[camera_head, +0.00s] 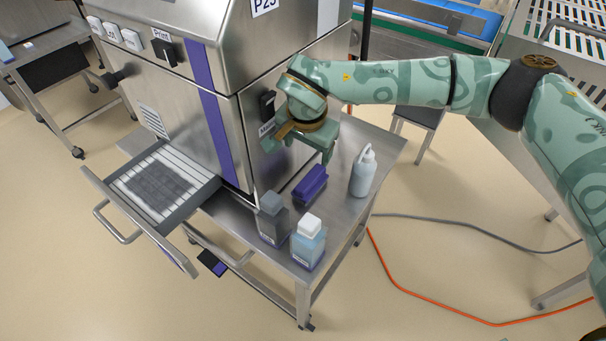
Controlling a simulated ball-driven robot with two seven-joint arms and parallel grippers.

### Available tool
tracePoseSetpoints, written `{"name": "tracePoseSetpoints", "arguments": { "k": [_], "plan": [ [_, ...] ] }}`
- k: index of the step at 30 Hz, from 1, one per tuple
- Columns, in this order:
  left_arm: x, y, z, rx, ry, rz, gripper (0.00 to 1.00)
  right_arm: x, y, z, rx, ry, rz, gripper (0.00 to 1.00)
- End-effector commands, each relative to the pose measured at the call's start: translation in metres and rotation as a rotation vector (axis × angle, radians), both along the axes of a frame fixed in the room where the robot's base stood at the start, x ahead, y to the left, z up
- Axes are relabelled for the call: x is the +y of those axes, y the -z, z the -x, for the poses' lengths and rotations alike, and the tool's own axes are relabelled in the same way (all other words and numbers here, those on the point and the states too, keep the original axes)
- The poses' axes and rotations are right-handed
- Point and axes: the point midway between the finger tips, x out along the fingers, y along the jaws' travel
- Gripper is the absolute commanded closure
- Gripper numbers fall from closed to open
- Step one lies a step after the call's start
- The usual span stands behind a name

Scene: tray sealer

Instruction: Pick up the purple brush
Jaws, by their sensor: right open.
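The purple brush (311,185) lies on the steel side table (385,150) beside the sealer, between the bottles. My right gripper (298,152) is open, next to the sealer's side wall. In the picture it shows just above and to the left of the brush, with nothing seen between its fingers. The brush appears apart from the fingers; the height gap is hard to tell. My left gripper is not in view.
A grey bottle (272,219) and a white-capped bottle (308,243) stand in front of the brush. A white spouted bottle (363,172) stands to its right. The sealer (180,100) rises at the left with its drawer (205,196) pulled out.

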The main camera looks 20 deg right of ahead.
Motion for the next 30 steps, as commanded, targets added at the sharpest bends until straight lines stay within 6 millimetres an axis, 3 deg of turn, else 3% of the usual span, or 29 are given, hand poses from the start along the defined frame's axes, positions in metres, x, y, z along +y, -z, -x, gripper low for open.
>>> {"name": "tracePoseSetpoints", "arguments": {
  "k": [4, 10, 20, 26, 30],
  "plan": [
    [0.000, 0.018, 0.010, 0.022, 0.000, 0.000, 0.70, -0.004, 0.044, -0.007, 0.011, 0.004, -0.002, 0.28],
    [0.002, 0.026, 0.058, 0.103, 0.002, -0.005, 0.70, -0.008, 0.089, -0.022, 0.014, 0.004, -0.004, 0.28],
    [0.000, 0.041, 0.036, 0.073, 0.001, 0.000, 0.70, -0.013, 0.114, -0.028, 0.012, 0.006, -0.005, 0.28],
    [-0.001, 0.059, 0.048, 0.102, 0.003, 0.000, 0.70, -0.021, 0.149, -0.032, 0.015, 0.006, -0.006, 0.28],
    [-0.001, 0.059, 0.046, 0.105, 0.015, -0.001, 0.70, -0.022, 0.152, -0.036, 0.008, 0.007, -0.006, 0.28]
  ]
}}
